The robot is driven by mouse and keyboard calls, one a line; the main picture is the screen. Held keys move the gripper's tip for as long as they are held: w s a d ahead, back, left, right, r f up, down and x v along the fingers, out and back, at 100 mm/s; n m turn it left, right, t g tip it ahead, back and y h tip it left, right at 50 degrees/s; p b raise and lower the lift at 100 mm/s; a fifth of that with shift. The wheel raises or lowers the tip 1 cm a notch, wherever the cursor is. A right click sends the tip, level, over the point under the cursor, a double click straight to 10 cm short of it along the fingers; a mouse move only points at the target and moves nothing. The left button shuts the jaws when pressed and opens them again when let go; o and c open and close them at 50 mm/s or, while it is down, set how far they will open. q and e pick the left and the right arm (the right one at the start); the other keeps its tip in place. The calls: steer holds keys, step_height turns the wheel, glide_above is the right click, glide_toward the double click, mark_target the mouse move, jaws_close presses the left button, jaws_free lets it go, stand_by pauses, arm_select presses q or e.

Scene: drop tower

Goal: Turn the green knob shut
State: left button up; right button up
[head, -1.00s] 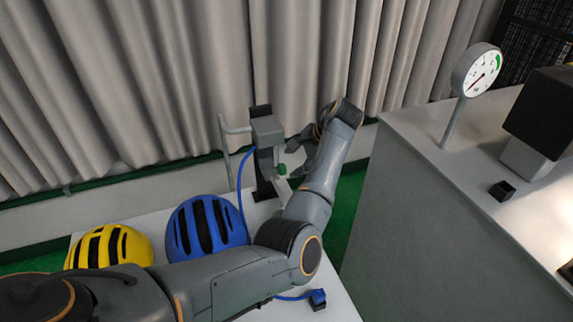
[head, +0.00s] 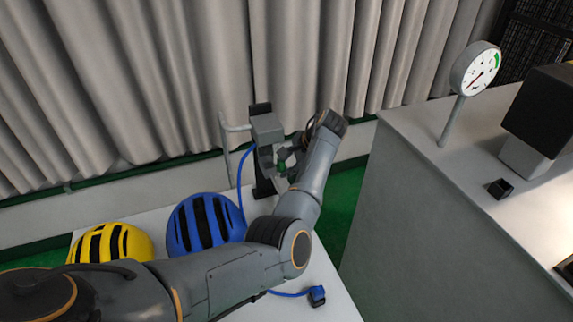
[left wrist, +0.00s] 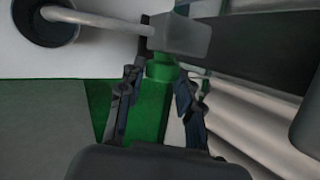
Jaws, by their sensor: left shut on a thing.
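The green knob (head: 283,160) sits on the front of a grey valve body (head: 267,130), which is fixed to a dark upright post (head: 262,185) on the white table. My left gripper (head: 279,164) is at the knob, with its fingers on either side of it. In the left wrist view the green knob (left wrist: 161,68) lies between the fingertips of the left gripper (left wrist: 158,82), under the grey valve body (left wrist: 182,36). The gripper is shut on the knob. My fingers partly hide the knob in the head view. My right gripper is not in view.
A yellow helmet (head: 112,244) and a blue helmet (head: 204,224) lie on the table left of the post. A blue hose (head: 240,183) runs down from the valve. A gauge (head: 476,69) stands on the counter (head: 440,165) at right. Curtains (head: 310,60) hang behind.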

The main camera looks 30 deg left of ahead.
arm_select(q)
steer(key=shift+s+d+f+n+t+y+b, duration=0.1)
steer(key=shift+f+n+t+y+b, duration=0.25)
steer(key=shift+t+y+b, duration=0.85)
steer(key=shift+s+d+f+n+t+y+b, duration=0.1)
steer(key=shift+n+t+y+b, duration=0.5)
steer(key=shift+y+b, duration=1.05)
steer(key=shift+s+d+f+n+t+y+b, duration=0.1)
steer(key=shift+f+n+t+y+b, duration=0.15)
steer(key=shift+t+y+b, duration=1.15)
steer(key=shift+g, duration=0.3)
steer(key=o, duration=1.1)
steer(key=shift+o, duration=0.2)
